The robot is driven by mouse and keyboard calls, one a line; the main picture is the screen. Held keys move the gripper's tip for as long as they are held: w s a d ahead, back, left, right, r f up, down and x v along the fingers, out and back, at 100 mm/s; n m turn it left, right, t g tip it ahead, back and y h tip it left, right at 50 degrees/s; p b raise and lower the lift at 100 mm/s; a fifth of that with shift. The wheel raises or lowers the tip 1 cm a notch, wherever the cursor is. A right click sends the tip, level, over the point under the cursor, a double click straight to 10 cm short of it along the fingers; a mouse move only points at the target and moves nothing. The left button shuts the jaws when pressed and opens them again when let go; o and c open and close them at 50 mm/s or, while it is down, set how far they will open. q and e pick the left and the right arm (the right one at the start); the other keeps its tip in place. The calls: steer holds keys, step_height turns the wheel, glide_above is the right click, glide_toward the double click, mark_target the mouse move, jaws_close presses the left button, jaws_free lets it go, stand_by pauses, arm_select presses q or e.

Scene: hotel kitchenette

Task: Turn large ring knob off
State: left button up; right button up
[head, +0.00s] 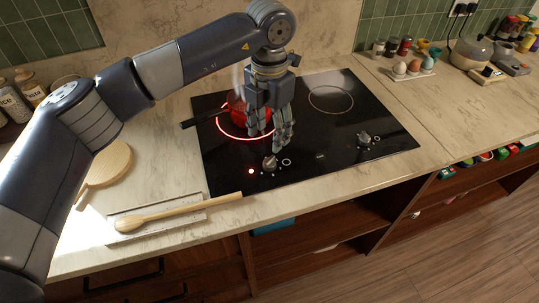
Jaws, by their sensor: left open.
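The black glass cooktop (390,150) is set in the marble counter. Its left ring (222,131) glows red around the base of a red pot (236,104) with a dark handle. A silver knob (270,163) is at the front edge near the glowing ring, with a small red light beside it. A second silver knob (364,138) is farther right. My left gripper (270,143) is open, pointing down just behind and above the nearer knob and in front of the pot. It hides part of the pot. I cannot tell whether a finger touches the knob. My right gripper is not in view.
A wooden spoon (180,211) lies across a rest at the front left, near a round wooden board (108,164). An egg holder (412,72), jars and a kettle (470,50) stand at the back right.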

mark_target(269, 159)
arm_select(q)
step_height(269, 159, down, 8)
steer(key=shift+s+f+p, duration=0.1)
steer(key=shift+f+p, duration=0.15)
steer(key=shift+p, duration=0.85)
steer(key=shift+f, duration=0.55)
steer(key=c, duration=1.1)
